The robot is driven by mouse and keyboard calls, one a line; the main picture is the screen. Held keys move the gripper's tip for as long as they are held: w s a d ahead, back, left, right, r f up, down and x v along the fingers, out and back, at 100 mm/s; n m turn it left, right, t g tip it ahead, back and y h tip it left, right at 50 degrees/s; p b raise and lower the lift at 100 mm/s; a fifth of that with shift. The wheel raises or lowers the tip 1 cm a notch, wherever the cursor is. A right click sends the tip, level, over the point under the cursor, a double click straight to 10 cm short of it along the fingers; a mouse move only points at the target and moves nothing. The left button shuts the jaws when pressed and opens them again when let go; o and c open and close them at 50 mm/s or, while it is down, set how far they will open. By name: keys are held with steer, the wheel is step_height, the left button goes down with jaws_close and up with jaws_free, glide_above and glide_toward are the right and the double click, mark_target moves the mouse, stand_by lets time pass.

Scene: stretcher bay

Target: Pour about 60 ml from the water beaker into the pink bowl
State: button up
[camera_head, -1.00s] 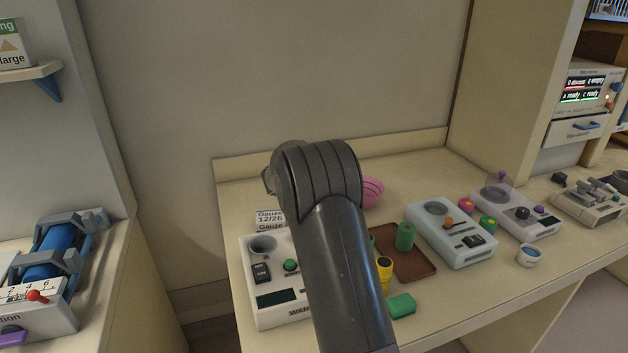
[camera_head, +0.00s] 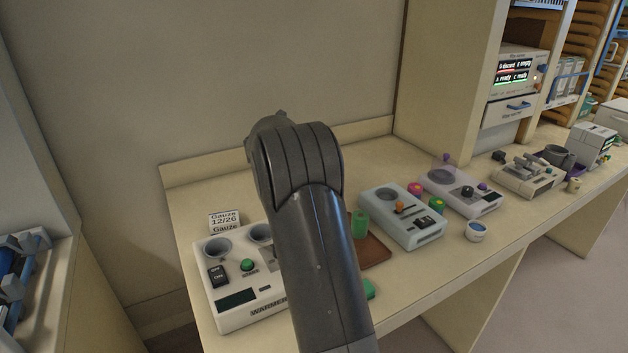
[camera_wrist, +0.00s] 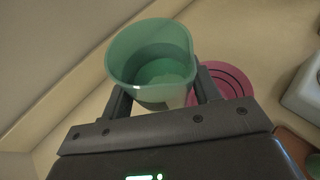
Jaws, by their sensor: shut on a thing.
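A greenish beaker (camera_wrist: 150,60) is held between the two fingers of my gripper (camera_wrist: 163,92) in the wrist view. It is seen from above into its open mouth; its inside bottom looks greener, but I cannot tell the water level. The pink bowl (camera_wrist: 232,83) shows in the wrist view behind and to the right of the beaker, partly covered by the right finger. The beaker's mouth is beside the bowl in that picture. In the head view my arm hides the bowl, the beaker and the gripper's fingers.
A white warmer (camera_head: 238,314) with round wells stands at the counter's left, a gauze box (camera_head: 224,222) behind it. Right of my arm are a brown tray (camera_head: 375,251) with a green cylinder (camera_head: 360,224), a pale device (camera_head: 400,217), and a small cup (camera_head: 476,232) near the front edge.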

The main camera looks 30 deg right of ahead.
steer(key=s+d+f, duration=0.1)
steer(key=s+d, duration=0.4)
steer(key=d, duration=0.5)
steer(key=s+d, duration=0.5)
steer(key=d, duration=0.6)
steer(key=f, duration=1)
steer(key=shift+a+f, duration=0.35)
steer(key=shift+w+a+r, duration=0.1)
steer(key=w+a+r+n+h, duration=0.2)
steer(key=a+r+n+h, duration=0.1)
steer(key=r+n+h, duration=0.2)
steer(key=shift+w+a+n+g, duration=0.2)
steer(key=shift+a+n+g, duration=0.15)
steer(key=shift+n, duration=0.95)
steer(key=shift+a+r+n+h+p, duration=0.1)
steer(key=shift+r+n+h+p, duration=0.4)
steer(key=shift+n, duration=0.5)
